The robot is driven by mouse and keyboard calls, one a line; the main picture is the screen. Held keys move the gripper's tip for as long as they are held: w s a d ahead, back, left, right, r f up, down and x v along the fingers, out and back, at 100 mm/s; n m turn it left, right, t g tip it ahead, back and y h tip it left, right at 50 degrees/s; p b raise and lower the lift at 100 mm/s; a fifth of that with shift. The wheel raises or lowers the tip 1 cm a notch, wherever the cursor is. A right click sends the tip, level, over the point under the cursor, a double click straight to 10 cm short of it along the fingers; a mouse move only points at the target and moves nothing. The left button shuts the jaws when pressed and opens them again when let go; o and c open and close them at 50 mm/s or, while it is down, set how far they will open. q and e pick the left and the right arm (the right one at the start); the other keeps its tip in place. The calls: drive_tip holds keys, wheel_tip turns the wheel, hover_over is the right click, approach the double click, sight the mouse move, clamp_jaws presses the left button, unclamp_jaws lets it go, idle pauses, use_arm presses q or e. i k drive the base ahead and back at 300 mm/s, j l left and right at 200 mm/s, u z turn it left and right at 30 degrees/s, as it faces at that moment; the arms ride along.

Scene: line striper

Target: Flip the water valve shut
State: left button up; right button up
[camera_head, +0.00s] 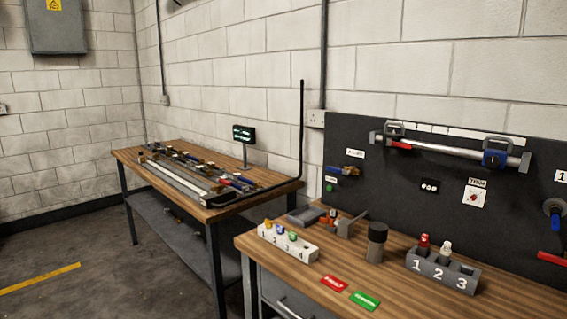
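A small brass fitting with a blue lever (344,170) is mounted at the left of the dark wall panel, under a white label too small to read. It may be the water valve. Its lever lies roughly along the panel, and I cannot tell whether it is open or shut. A red handle (551,257) shows below that, cut off by the frame. Neither of my grippers is in view.
The front wooden bench (402,296) holds a white numbered rack (287,244), a grey numbered rack (442,272), a dark cylinder (376,242) and red and green cards. A second bench (130,158) with rails stands behind left.

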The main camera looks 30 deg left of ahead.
sight(338, 171)
drive_tip(key=i+j+u, duration=0.55)
drive_tip(key=i+j+z, duration=0.1)
drive_tip(key=i+z, duration=0.25)
drive_tip(key=k, duration=0.1)
